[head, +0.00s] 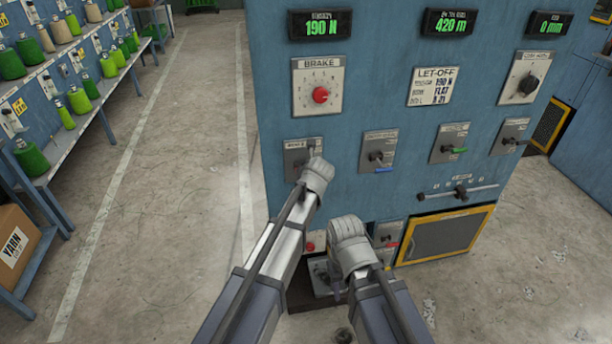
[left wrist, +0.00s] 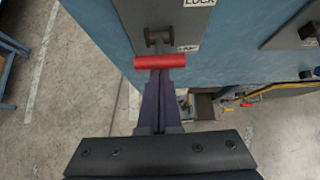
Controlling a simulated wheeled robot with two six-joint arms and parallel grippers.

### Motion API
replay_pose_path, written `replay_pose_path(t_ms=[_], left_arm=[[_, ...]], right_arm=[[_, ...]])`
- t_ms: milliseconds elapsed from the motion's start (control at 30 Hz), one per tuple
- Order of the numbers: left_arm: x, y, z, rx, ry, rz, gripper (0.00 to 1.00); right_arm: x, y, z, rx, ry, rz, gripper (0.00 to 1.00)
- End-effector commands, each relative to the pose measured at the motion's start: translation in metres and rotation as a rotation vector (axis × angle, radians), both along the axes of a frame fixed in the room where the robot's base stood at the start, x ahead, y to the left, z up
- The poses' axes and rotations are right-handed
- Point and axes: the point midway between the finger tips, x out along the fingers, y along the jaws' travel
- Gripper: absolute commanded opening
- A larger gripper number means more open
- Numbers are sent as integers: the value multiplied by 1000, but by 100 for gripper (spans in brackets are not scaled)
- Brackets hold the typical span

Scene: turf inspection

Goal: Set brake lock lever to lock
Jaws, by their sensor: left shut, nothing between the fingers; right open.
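The brake lock lever shows in the left wrist view as a red bar handle (left wrist: 160,62) below a dark pivot on a grey plate (left wrist: 186,15). A LOCK label is at the plate's top, and a smaller label beside the handle is not readable. My left gripper (left wrist: 161,76) is shut and empty, its fingertips at the underside of the red handle; contact cannot be told. In the head view the grey plate (head: 297,158) sits below the brake dial (head: 319,88), and my left wrist hides the handle. My right gripper (head: 336,284) is open, low before the cabinet, partly hidden by its wrist.
The blue cabinet (head: 400,35) carries more levers to the right, with blue (head: 385,170) and green (head: 459,150) handles. A yellow-framed panel (head: 445,236) is low on the right. A shelf of yarn cones (head: 80,100) stands left; the floor between is clear.

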Motion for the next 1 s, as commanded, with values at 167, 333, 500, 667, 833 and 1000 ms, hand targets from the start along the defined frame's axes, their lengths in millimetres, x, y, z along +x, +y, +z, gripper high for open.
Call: replay_pose_path(t_ms=[167, 333, 500, 667, 833, 1000], left_arm=[[16, 4, 13, 23, -44, -13, 0], [14, 3, 10, 23, -42, -13, 0], [4, -1, 1, 17, -33, -9, 0], [-14, -8, -14, 10, -14, -1, 0], [-30, -14, -13, 1, 5, 7, 0], [-35, -16, 8, 1, 6, 7, 0]], right_arm=[[0, 0, 4, 0, 0, 0, 50], [0, 0, 2, 0, 0, 0, 50], [0, 0, -5, 0, 0, 0, 50], [0, 0, -17, 0, 0, 0, 50], [0, 0, -12, 0, 0, 0, 50], [0, 0, 9, 0, 0, 0, 50]])
